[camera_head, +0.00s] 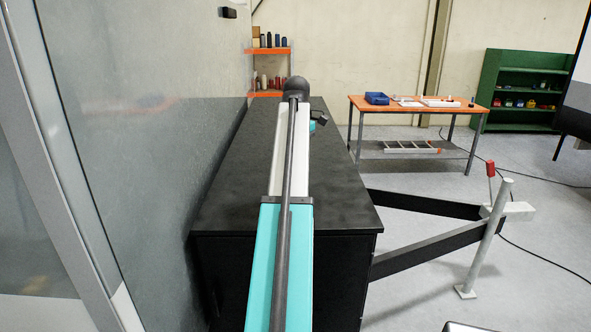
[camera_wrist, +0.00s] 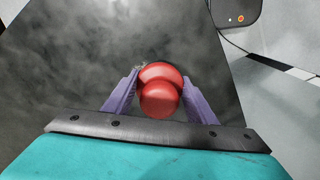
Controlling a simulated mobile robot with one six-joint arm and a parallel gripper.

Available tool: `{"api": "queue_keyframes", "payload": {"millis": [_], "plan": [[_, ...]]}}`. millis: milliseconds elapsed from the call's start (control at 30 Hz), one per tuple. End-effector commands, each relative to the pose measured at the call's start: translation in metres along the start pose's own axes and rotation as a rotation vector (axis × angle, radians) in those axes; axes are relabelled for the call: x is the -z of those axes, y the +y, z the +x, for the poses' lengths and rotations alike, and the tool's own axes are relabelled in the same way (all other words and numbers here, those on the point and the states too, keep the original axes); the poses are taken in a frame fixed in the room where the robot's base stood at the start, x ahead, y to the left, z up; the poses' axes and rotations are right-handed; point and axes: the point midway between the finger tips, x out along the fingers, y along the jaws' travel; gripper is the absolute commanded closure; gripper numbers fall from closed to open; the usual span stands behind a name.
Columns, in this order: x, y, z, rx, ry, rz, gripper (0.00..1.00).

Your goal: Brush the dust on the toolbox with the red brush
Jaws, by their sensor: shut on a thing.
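The toolbox (camera_head: 235,195) is a long black box with a flat top, in the middle of the head view behind and under my arm. In the wrist view its dark top (camera_wrist: 50,95) fills most of the picture, with pale grey dust smudges (camera_wrist: 85,65) over it, brightest near the upper left. My gripper (camera_wrist: 161,76) has purple fingers shut on the red brush (camera_wrist: 160,98), which shows as rounded red shapes seen end-on. Its bristles are hidden, so I cannot tell whether it touches the toolbox. In the head view my arm hides the gripper and the brush.
A grey caravan wall (camera_head: 150,120) stands close along the toolbox's left side. Black drawbar beams (camera_head: 430,250) and a jockey post (camera_head: 485,235) lie to the right. An orange-topped workbench (camera_head: 415,112), a green shelf (camera_head: 520,90) and orange wall shelves (camera_head: 268,94) stand behind.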

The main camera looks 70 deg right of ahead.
Motion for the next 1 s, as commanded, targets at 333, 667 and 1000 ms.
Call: {"api": "queue_keyframes", "payload": {"millis": [333,667,1000], "plan": [[0.0,-0.003,0.024,0.007,-0.005,-0.002,0.77],[0.001,-0.003,0.047,0.007,-0.005,-0.003,0.77],[0.001,-0.003,0.054,0.006,-0.004,-0.003,0.77]]}}
